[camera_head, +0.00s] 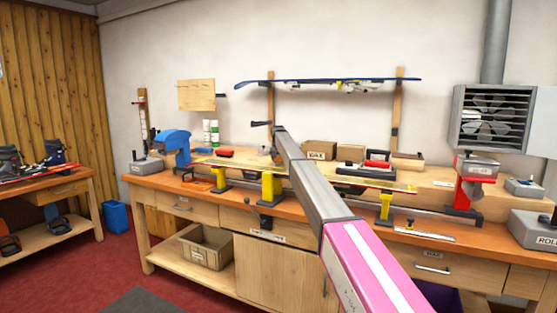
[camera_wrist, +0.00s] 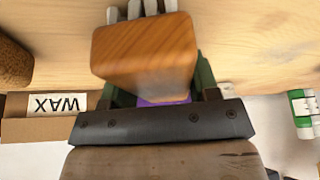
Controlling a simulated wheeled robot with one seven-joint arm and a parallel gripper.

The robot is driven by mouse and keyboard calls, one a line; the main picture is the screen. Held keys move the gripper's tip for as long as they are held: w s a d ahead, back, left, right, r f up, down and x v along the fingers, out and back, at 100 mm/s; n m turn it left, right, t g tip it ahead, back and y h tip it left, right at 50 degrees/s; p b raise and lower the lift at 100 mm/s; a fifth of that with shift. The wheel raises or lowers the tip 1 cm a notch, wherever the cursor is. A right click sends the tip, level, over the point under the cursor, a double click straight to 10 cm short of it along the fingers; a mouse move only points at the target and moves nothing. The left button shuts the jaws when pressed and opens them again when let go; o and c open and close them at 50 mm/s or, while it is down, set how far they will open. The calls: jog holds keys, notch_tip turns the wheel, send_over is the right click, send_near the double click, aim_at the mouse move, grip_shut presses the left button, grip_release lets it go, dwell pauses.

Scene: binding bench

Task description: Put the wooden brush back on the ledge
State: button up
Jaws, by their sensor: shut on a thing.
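The wooden brush (camera_wrist: 146,52), a smooth orange-brown block, is held between the fingers of my gripper (camera_wrist: 155,86) in the wrist view. Pale grey strips show beyond its far edge; I cannot tell whether they are its bristles. The ledge (camera_wrist: 255,45) is a light wood surface behind the brush in this view. I cannot tell whether the brush touches it. In the head view, the ledge (camera_head: 437,180) runs along the back of the bench. My gripper (camera_head: 276,156) is at its middle-left part, mostly hidden by my arm. The brush cannot be made out there.
A cardboard WAX box (camera_head: 320,150) stands on the ledge right of my gripper; it also shows in the wrist view (camera_wrist: 20,128). A cork-like block (camera_wrist: 12,62) is near it. Green-and-white cans (camera_head: 211,132) stand to the left. Yellow supports (camera_head: 268,187) hold a ski in front.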

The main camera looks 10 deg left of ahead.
jog(key=shift+f, duration=0.15)
jog(key=o, duration=0.9)
jog(key=v, duration=1.2)
